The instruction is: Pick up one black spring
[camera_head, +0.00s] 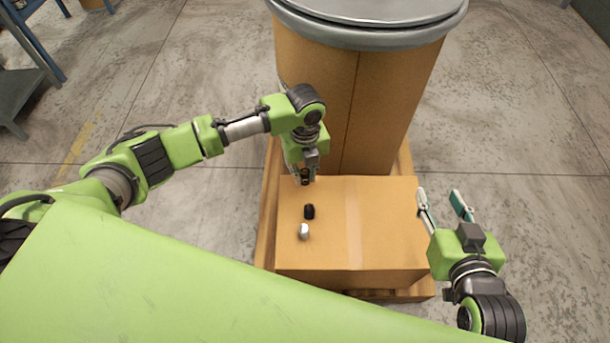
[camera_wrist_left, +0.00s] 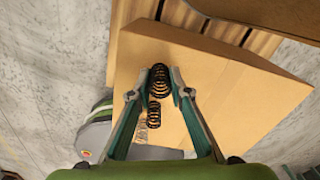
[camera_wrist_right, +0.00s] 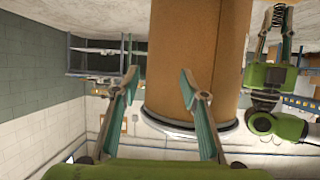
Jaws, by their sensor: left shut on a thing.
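My left gripper (camera_head: 304,178) is over the far left part of the cardboard box (camera_head: 390,225). In the left wrist view its fingers (camera_wrist_left: 161,85) are shut on a black spring (camera_wrist_left: 160,78). The held spring also shows between the fingertips in the right wrist view (camera_wrist_right: 279,16). I cannot tell whether it touches the box. A second black spring (camera_head: 309,211) stands on the box, nearer to me; it also shows in the left wrist view (camera_wrist_left: 154,115). My right gripper (camera_head: 442,200) is open and empty, just right of the box.
A white or silver spring (camera_head: 304,231) stands on the box, just nearer than the second black spring. A large cardboard drum (camera_head: 340,90) with a grey metal lid (camera_head: 370,38) rises behind the box. Both stand on a wooden pallet (camera_head: 268,210). The right half of the box top is clear.

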